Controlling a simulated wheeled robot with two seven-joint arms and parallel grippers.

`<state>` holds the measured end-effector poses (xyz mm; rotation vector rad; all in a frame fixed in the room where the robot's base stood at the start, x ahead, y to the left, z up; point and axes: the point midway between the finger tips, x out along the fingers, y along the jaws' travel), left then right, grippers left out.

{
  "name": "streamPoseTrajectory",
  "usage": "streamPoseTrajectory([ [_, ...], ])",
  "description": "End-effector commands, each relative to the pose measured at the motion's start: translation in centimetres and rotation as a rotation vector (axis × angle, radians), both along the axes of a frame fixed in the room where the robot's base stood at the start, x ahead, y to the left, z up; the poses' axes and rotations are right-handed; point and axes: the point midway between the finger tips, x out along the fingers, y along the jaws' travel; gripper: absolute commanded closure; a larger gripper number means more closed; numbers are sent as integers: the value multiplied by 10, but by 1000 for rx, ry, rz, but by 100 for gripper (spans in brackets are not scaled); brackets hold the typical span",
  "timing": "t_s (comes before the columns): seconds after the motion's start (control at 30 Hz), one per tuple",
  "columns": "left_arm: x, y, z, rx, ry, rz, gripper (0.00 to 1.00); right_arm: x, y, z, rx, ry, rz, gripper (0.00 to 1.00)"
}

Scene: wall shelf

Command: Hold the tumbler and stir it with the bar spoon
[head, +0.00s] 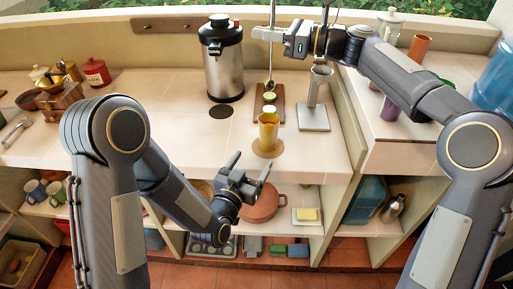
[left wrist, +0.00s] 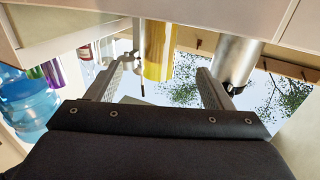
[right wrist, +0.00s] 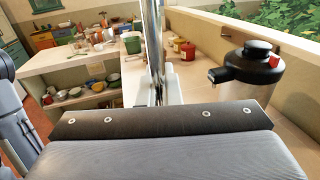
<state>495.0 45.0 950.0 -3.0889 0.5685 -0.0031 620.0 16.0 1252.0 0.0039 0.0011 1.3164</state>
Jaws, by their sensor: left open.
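The yellow tumbler (head: 268,133) stands upright on a round tan coaster (head: 267,150) near the counter's front edge. It also shows between the fingers in the left wrist view (left wrist: 159,52). My left gripper (head: 250,165) is open and empty, in front of and below the counter edge, apart from the tumbler. My right gripper (head: 266,34) is shut on the long metal bar spoon (head: 272,62) and holds it upright. The spoon's lower end hangs above the board behind the tumbler, not in it. In the right wrist view the spoon (right wrist: 154,45) rises between the shut fingers.
A steel pot with a black lid (head: 223,65) stands left of the spoon. A wooden board (head: 259,112) with green slices and a grey stand (head: 314,118) are behind the tumbler. A divider (head: 355,125) rises at right.

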Motion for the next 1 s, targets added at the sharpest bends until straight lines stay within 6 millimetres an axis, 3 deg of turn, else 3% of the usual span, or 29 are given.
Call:
streamPoseTrajectory([
  [0.4, 70, -26, 0, -1, -1, 2, 26, 0, 0, 0, 0, 0, 0, 100],
  [0.6, 95, -36, 0, -2, 2, 1, 26, 0, 0, 0, 0, 0, 0, 100],
  [1.0, 106, -40, 0, -1, 3, 1, 26, 0, 0, 0, 0, 0, 0, 100],
])
